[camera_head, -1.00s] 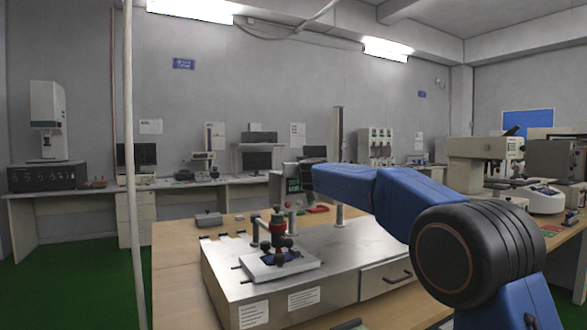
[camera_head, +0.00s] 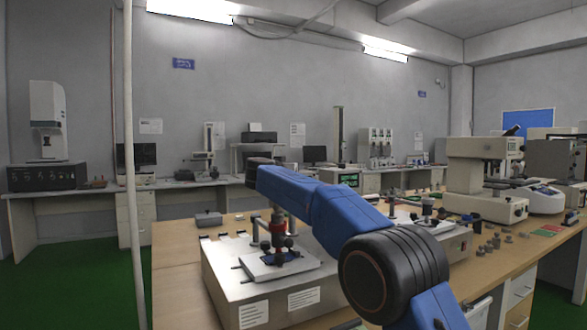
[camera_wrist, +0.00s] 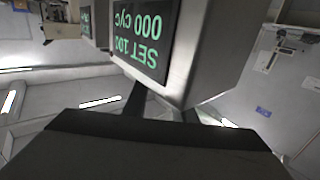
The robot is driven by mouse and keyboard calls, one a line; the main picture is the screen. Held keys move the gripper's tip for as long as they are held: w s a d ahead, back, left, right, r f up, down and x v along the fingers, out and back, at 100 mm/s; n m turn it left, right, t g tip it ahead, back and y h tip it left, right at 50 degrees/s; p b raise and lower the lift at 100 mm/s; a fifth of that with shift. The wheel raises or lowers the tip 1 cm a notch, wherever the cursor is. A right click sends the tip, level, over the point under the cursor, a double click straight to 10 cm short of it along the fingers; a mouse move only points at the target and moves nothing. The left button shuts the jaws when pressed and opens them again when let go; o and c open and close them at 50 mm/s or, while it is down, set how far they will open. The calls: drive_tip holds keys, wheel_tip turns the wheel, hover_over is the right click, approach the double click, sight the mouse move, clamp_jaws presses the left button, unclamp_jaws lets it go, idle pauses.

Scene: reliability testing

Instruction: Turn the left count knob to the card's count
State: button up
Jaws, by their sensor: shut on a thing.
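In the wrist view a grey box with a dark display (camera_wrist: 145,40) hangs close over my gripper (camera_wrist: 160,106). Its green text appears upside down and reads SET 100 and 000 CYC. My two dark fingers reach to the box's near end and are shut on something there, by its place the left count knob. The knob itself is hidden. In the head view my blue arm covers my gripper and this box. The second display (camera_head: 347,180) shows to the right of the arm, its text too small to read. No card with a count is legible.
The steel bench unit (camera_head: 225,275) carries a left clamp fixture (camera_head: 277,245) with dark knobs and a right one (camera_head: 427,212). White printed labels (camera_head: 304,298) are on its front. Loose small parts (camera_head: 492,243) lie on the table to the right. A pale pole (camera_head: 131,200) stands at left.

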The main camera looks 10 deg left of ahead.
drive_tip(key=shift+r+m+g+h, duration=0.15)
drive_tip(key=shift+m+g+h, duration=0.55)
drive_tip(key=shift+m+h, duration=0.8)
drive_tip(key=shift+h, duration=0.4)
drive_tip(key=shift+f+g+h, duration=0.2)
drive_tip(key=shift+g+h, duration=0.2)
drive_tip(key=shift+h, duration=0.1)
drive_tip(key=o, duration=1)
drive_tip(key=shift+o, duration=0.2)
drive_tip(key=shift+s+a, duration=0.1)
drive_tip(key=shift+s, duration=0.05)
drive_tip(key=v, duration=1.7)
drive_tip(key=shift+a, duration=0.1)
